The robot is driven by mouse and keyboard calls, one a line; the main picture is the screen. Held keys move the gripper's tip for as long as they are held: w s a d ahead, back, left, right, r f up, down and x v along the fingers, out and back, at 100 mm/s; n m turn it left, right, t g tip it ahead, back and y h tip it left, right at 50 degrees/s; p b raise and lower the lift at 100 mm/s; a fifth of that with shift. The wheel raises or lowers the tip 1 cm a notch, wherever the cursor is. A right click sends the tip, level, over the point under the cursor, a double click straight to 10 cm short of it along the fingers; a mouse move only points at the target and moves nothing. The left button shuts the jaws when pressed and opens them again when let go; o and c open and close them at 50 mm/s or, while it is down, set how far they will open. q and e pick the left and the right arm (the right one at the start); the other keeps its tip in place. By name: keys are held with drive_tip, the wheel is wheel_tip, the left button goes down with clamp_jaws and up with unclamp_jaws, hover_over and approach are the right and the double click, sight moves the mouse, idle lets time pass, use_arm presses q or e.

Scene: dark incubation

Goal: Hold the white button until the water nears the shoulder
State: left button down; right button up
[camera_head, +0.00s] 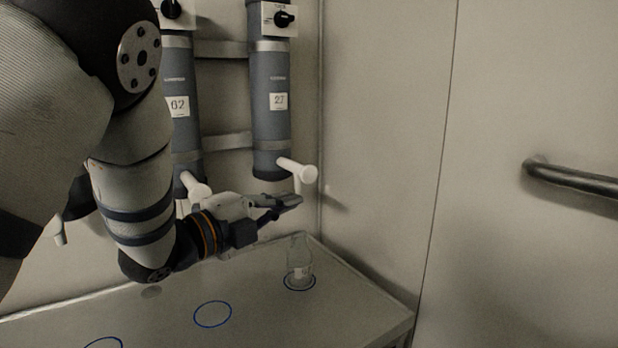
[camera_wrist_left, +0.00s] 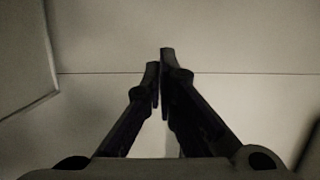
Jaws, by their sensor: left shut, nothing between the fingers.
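A clear flask (camera_head: 300,252) stands upright on the table inside a blue ring, below the spout. Its water level is too faint to read. The left wrist view shows the closed fingers (camera_wrist_left: 160,80) against a plain pale surface. My right gripper is not in view.
A second grey cylinder labelled 62 (camera_head: 182,135) hangs to the left, its white spout (camera_head: 195,188) partly behind my arm. The pale table (camera_head: 255,325) carries empty blue rings (camera_head: 212,314). A metal handrail (camera_head: 572,180) is on the right wall.

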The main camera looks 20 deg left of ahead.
sight(309, 174)
use_arm(q)
drive_tip(key=shift+s+d+r, duration=0.1)
drive_tip(key=shift+s, duration=0.1)
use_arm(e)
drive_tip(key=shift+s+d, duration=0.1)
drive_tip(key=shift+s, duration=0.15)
use_arm(q)
drive_tip(key=w+b, duration=0.1)
drive_tip(key=w, duration=1)
drive_tip(key=shift+w+d, duration=0.3)
drive_tip(key=shift+d, duration=0.1)
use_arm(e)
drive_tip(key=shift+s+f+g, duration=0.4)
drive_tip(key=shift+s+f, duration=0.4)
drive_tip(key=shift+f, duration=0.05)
